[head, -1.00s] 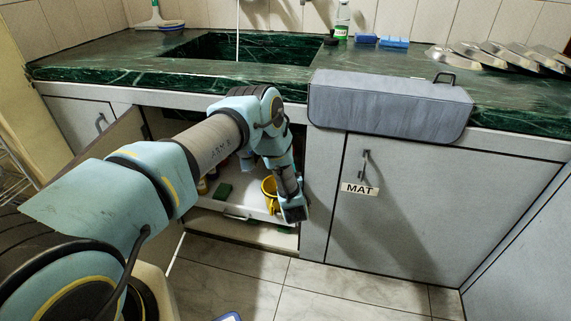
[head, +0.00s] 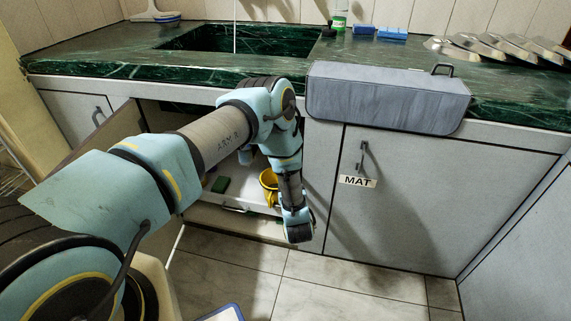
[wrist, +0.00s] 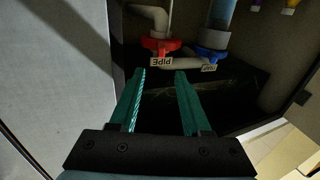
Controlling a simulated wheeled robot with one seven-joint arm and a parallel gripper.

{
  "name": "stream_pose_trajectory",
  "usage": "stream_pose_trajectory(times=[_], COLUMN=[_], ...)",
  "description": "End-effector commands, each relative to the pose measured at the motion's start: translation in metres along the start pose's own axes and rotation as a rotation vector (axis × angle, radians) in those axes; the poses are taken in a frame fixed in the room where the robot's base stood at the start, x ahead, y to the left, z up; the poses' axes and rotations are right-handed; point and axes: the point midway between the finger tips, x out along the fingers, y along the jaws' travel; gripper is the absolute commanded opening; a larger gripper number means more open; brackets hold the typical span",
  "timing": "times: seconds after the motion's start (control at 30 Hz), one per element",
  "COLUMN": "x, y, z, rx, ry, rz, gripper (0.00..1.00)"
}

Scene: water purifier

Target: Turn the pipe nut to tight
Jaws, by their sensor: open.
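In the wrist view, the red pipe nut (wrist: 160,46) sits around the lower end of a pale pipe (wrist: 158,18), with a label "PIPE" showing upside down just below it. A blue nut (wrist: 209,52) on a wider blue pipe (wrist: 220,20) is to its right, with a smaller label. My gripper (wrist: 160,72) is open and empty; its two green fingers reach toward the red nut, with a visible gap before it. In the head view, my wrist (head: 298,230) is low in front of the open cabinet; the fingers and the nuts are hidden there.
The open cabinet holds a white drawer or tray (head: 232,198) with a yellow cup (head: 269,186) beside my arm. A closed door labelled "MAT" (head: 357,181) and a grey case (head: 385,98) on the counter edge are to the right. The tiled floor in front is mostly clear.

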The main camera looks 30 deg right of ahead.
Motion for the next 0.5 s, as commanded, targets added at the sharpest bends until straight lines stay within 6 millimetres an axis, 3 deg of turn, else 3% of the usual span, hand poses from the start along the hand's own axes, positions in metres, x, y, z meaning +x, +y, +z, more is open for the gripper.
stream_pose_trajectory(times=[0.13,0.4,0.5], x=[-0.0118,-0.0137,-0.0132], y=[-0.0002,-0.0003,-0.0009], z=[0.0000,-0.0001,0.0012], rx=[0.001,0.000,-0.007], ry=[0.000,0.000,-0.001], rz=[0.000,0.000,0.000], gripper=[0.47,0.47,0.39])
